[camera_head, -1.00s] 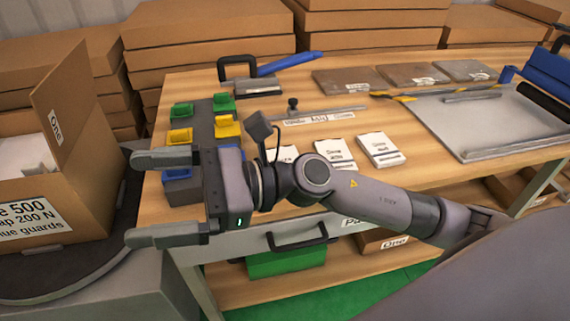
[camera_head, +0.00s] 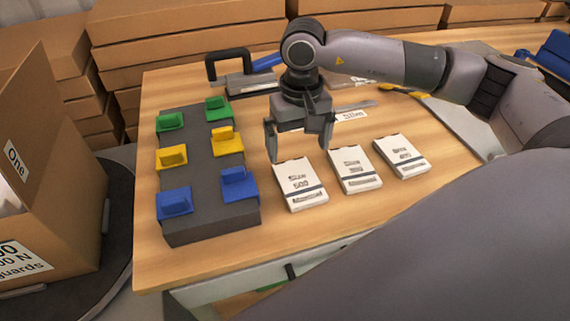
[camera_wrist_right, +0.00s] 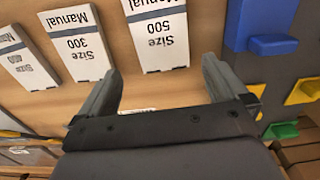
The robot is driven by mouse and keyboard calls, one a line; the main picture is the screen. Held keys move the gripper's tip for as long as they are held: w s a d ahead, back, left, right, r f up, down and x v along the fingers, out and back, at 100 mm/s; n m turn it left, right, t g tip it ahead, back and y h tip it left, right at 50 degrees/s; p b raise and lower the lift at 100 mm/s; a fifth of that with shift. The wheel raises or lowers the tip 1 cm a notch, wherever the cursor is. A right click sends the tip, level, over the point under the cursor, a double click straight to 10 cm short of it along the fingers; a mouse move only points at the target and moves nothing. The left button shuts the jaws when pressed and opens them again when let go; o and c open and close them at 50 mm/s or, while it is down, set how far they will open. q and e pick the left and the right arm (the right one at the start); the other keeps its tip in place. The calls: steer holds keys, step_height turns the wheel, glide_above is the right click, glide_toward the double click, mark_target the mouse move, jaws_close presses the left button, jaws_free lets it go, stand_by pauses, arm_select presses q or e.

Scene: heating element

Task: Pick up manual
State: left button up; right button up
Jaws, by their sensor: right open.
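Three white manuals lie flat in a row on the wooden table. The left one is the size 500 manual (camera_head: 300,184), the middle one is the size 300 manual (camera_head: 354,169), and the right one is the size 400 manual (camera_head: 402,156). My right gripper (camera_head: 298,157) points down, open and empty, just above the far end of the size 500 manual. In the right wrist view the size 500 manual (camera_wrist_right: 157,32) lies ahead of the open fingers (camera_wrist_right: 160,85), with the size 300 manual (camera_wrist_right: 76,43) and size 400 manual (camera_wrist_right: 25,62) beside it. My left gripper is not in view.
A dark grey block (camera_head: 203,200) with green, yellow and blue holders stands left of the manuals. An open cardboard box (camera_head: 50,150) is at the far left. A sealing tool with a black handle (camera_head: 228,64) lies behind. Table at front is clear.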

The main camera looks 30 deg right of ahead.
mark_target(296, 174)
steer(key=shift+w+f, duration=0.15)
steer(key=shift+f, duration=0.05)
steer(key=f, duration=0.4)
steer(key=f+p, duration=0.1)
steer(key=f, duration=0.1)
steer(key=shift+s+a+f, duration=0.2)
steer(key=shift+s+f, duration=0.05)
steer(key=shift+f, duration=0.1)
steer(key=c, duration=0.9)
